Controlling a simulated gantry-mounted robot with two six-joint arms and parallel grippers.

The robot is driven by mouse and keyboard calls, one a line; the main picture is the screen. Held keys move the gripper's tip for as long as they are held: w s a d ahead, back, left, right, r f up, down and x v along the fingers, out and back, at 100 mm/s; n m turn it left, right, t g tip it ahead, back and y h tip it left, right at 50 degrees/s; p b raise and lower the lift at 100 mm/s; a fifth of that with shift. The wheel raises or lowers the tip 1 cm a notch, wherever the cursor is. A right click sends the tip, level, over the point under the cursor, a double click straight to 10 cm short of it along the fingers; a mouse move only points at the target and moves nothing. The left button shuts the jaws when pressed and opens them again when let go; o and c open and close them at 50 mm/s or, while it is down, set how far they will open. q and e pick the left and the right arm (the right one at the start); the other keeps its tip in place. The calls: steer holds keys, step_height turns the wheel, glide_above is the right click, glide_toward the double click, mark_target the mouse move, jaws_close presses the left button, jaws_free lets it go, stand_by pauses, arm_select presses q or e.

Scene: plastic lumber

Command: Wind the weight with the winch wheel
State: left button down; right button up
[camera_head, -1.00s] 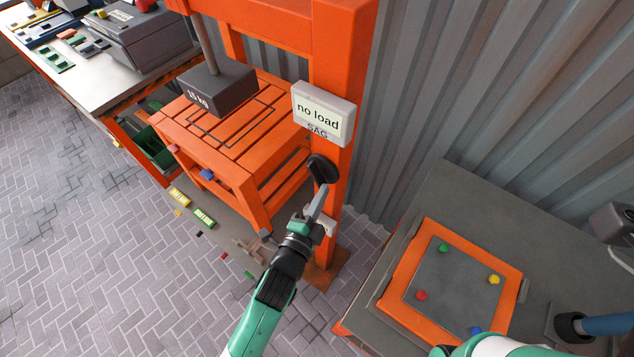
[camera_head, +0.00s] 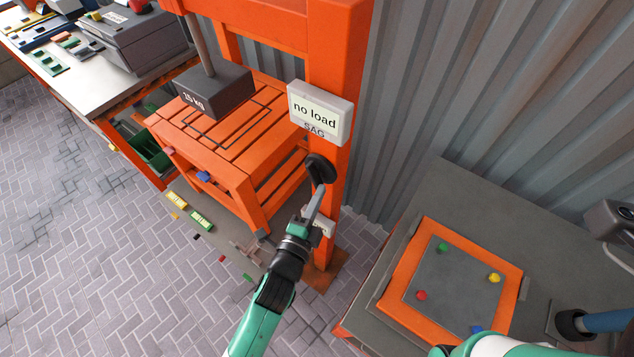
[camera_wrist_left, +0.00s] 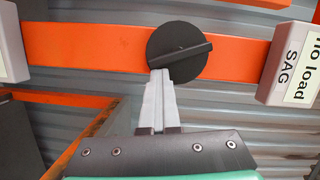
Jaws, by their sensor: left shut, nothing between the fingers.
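The black winch wheel (camera_head: 321,168) is a round disc with a raised bar across its face, on the front of the orange post (camera_head: 337,95). It also shows in the left wrist view (camera_wrist_left: 180,50). My left gripper (camera_head: 312,200) is shut and empty, its fingertips at the wheel's lower edge; whether they touch it I cannot tell. In the left wrist view the closed fingers (camera_wrist_left: 157,85) point at the wheel. The dark 15 kg weight (camera_head: 215,92) hangs on a rod above the orange slatted bench (camera_head: 235,140). My right gripper is not in view.
A display (camera_head: 319,112) above the wheel reads "no load" and "SAG". A grey table (camera_head: 480,210) with an orange-framed panel stands at the right. Small coloured pieces lie on the paved floor. A corrugated wall (camera_head: 480,90) closes off the back.

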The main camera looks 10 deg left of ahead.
arm_select(q)
steer(key=shift+w+a+f+m+t+b, duration=0.15)
steer(key=shift+a+f+m+b, duration=0.1)
steer(key=shift+m, duration=0.35)
steer(key=shift+s+a+f+m+t+b, duration=0.1)
steer(key=shift+f+m+t+b, duration=0.1)
steer(key=shift+m, duration=0.4)
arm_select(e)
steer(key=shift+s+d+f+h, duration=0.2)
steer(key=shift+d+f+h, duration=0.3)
arm_select(q)
steer(key=shift+w+a+m, duration=0.15)
steer(key=shift+m, duration=0.45)
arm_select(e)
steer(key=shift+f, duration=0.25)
arm_select(q)
steer(key=shift+a+f+m+t+b, duration=0.15)
steer(key=shift+m+t+b, duration=0.1)
steer(key=shift+m+b, duration=0.3)
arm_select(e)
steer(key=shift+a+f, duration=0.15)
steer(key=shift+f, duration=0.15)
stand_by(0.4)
